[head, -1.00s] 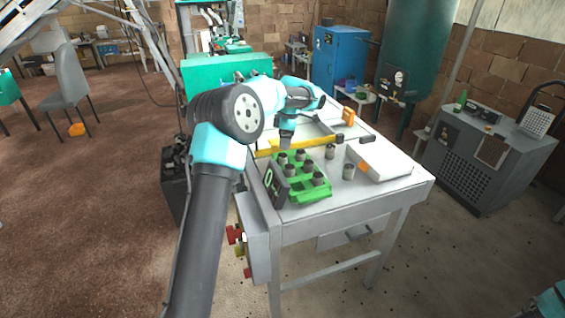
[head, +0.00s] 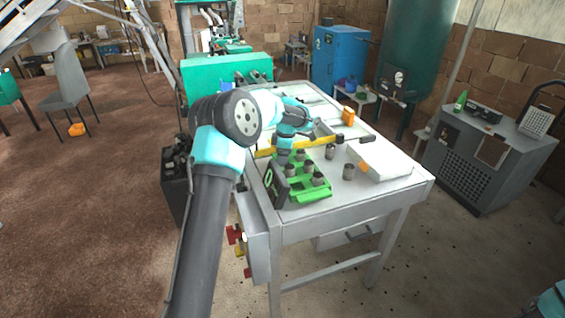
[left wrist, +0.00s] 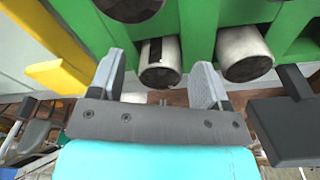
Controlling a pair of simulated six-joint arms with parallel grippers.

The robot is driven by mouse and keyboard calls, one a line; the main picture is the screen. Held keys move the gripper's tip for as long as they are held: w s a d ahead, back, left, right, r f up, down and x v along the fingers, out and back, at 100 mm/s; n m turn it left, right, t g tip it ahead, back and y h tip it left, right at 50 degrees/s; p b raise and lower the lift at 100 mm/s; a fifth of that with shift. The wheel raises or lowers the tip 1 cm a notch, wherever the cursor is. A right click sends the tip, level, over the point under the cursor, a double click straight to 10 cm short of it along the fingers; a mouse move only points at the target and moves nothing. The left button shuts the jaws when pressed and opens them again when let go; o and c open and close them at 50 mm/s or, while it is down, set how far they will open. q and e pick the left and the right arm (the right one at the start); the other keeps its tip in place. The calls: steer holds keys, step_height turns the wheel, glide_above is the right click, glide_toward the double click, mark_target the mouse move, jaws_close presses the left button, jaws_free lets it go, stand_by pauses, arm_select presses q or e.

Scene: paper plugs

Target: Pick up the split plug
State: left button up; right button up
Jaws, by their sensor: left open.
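The green tray (head: 312,192) on the table holds several grey cylindrical plugs. In the left wrist view, a plug with a dark slit along its side, the split plug (left wrist: 168,62), sits in the green tray (left wrist: 205,20). My left gripper (left wrist: 160,78) is open, with one finger to either side of this plug and nothing gripped. In the head view my left gripper (head: 284,156) is over the far left part of the tray, its fingertips partly hidden. I cannot tell the split plug apart there. My right gripper is not in view.
Another plug (left wrist: 243,54) sits close by the right finger. Two loose plugs, one farther (head: 330,151) and one nearer (head: 348,172), stand right of the tray. A yellow bar (head: 265,152) lies behind it. A white box (head: 385,160) is at the right.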

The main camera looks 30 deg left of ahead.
arm_select(q)
steer(key=shift+f, duration=0.25)
steer(key=shift+c, duration=0.4)
steer(key=c, duration=0.9)
